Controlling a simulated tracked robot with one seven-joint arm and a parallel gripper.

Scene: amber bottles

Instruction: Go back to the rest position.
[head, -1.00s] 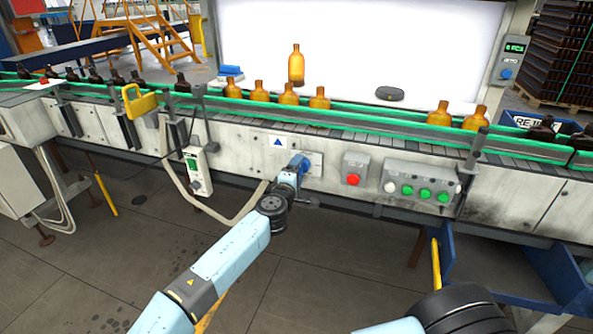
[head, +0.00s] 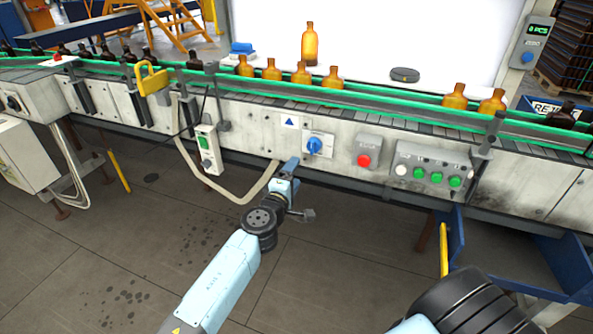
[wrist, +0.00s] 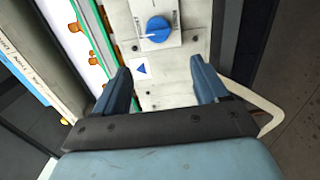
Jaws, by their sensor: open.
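My gripper (wrist: 161,92) is open and empty in the wrist view, its two blue fingers apart with bare panel between them. A blue rotary knob (wrist: 155,29) on a pale plate sits beyond the fingertips, and nothing touches it. In the head view my gripper (head: 290,166) is small and partly hidden by my own wrist. It is below and left of the blue knob (head: 314,146), with a visible gap.
The conveyor (head: 370,113) with green rails carries amber bottles (head: 300,75). A red button box (head: 365,152) and a panel of green buttons (head: 436,172) project from its front. A looped hose (head: 228,190) hangs left of my gripper. The floor in front is clear.

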